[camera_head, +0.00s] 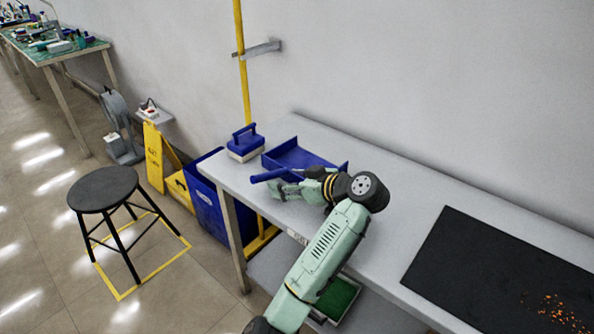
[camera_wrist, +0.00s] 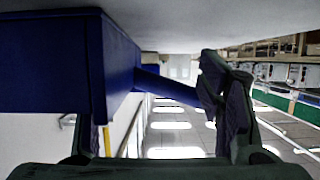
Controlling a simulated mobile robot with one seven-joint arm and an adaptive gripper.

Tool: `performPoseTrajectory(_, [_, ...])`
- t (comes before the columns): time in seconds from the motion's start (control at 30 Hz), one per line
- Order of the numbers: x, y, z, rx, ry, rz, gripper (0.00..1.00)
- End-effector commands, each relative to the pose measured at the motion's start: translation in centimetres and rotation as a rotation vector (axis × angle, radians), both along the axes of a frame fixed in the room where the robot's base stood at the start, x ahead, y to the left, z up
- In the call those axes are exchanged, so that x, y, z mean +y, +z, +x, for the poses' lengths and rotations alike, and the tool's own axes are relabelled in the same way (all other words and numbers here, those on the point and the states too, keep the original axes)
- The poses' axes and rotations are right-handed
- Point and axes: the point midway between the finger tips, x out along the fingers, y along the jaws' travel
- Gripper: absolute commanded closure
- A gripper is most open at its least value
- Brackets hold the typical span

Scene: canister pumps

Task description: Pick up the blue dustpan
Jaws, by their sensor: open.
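The blue dustpan (camera_head: 297,155) lies on the grey table near its far left end, its handle (camera_head: 270,174) pointing left toward the table's edge. My gripper (camera_head: 284,188) is low over the table beside the handle, with its fingers apart. In the wrist view, which looks upside down, the dustpan (camera_wrist: 50,65) fills the upper left. Its handle (camera_wrist: 168,86) runs across between my fingers toward the dark finger at right. The other finger shows only in part at lower left. I cannot tell whether a finger touches the handle.
A blue-handled block (camera_head: 246,145) stands on the table just left of the dustpan. A blue bin (camera_head: 210,195) and a black stool (camera_head: 103,190) are on the floor at left. A black mat (camera_head: 490,265) with orange bits lies at right. The wall is close behind the table.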

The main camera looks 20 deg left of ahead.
Motion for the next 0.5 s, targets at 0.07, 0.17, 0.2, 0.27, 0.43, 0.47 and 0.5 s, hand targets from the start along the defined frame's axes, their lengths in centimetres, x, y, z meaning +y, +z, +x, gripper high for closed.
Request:
performPoseTrajectory(0.07, [0.01, -0.01, -0.01, 0.000, 0.001, 0.000, 0.48])
performPoseTrajectory(0.17, [0.00, -0.02, -0.01, 0.000, 0.001, 0.000, 0.55])
performPoseTrajectory(0.2, [0.00, -0.02, -0.01, 0.000, 0.001, 0.000, 0.58])
performPoseTrajectory(0.27, [0.01, -0.03, -0.01, 0.000, 0.001, 0.000, 0.62])
performPoseTrajectory(0.43, [0.02, -0.03, -0.02, 0.000, 0.001, 0.000, 0.73])
performPoseTrajectory(0.47, [0.02, -0.03, -0.02, 0.000, 0.001, 0.000, 0.75])
performPoseTrajectory(0.5, [0.02, -0.03, -0.02, 0.000, 0.001, 0.000, 0.78])
